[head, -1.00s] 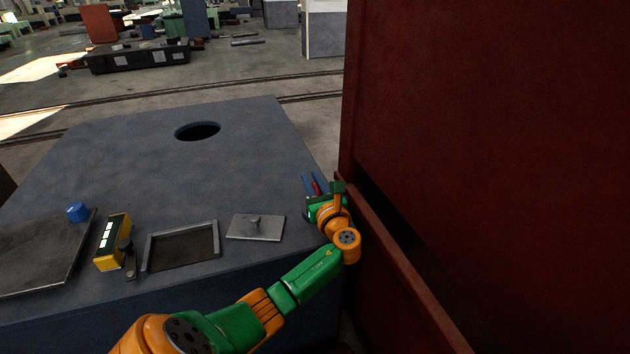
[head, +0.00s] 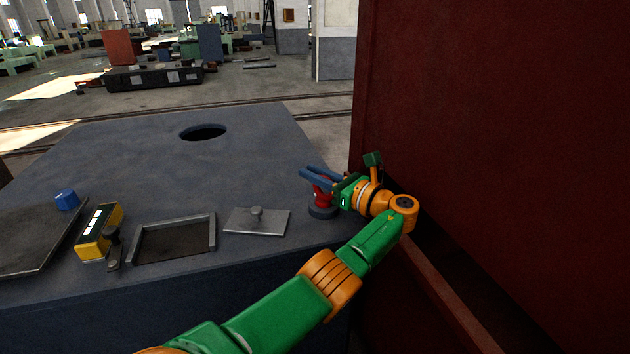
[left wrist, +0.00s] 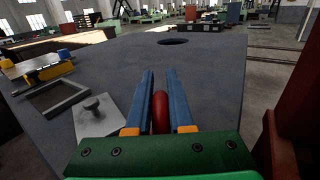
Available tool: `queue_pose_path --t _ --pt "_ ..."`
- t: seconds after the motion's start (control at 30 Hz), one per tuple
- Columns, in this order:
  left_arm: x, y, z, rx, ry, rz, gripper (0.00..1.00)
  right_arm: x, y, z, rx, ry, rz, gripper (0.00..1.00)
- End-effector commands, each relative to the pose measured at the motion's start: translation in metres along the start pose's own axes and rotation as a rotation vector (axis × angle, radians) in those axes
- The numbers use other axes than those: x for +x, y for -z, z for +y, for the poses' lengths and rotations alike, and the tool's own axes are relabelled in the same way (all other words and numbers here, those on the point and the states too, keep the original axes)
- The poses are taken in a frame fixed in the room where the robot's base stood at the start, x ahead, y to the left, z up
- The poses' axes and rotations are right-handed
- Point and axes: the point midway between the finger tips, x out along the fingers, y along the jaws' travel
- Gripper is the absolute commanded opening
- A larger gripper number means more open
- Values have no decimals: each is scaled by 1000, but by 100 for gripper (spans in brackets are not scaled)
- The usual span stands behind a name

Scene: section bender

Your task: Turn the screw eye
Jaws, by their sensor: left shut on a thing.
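The screw eye appears to be the red upright part (head: 322,189) on a round dark base (head: 322,211) at the table's right front corner. My left gripper (head: 304,175) comes in from the right, its blue fingers roughly level and pointing left. It is shut on the red part, with one finger on each side. In the left wrist view the red part (left wrist: 160,112) stands between the two blue fingers (left wrist: 159,76). The fingers and palm hide some of the red part, and no ring hole can be made out. My right gripper is not in view.
A tall dark red machine wall (head: 490,150) stands close on the right of my arm. On the grey table (head: 130,160) lie a knobbed plate (head: 240,224), a shallow frame tray (head: 211,232), a yellow box (head: 92,240) and a blue knob (head: 67,199). The table's middle is clear.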

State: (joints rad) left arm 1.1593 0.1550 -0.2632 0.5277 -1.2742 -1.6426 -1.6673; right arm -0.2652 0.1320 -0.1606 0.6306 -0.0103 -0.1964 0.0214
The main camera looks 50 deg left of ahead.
Motion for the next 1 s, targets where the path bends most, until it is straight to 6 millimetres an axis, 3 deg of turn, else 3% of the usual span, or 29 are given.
queue_pose_path --t 0.43,0.47,0.57,0.87,1.0 --pt "0 0 0 0 -7 1 0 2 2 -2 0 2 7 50" --pt "0 0 0 0 -7 1 25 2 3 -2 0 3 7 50" --pt "0 0 0 0 -7 1 50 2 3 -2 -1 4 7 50" --pt "0 -2 0 0 -7 0 50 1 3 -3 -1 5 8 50" --pt "0 -22 0 -3 -7 0 50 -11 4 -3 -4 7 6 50"
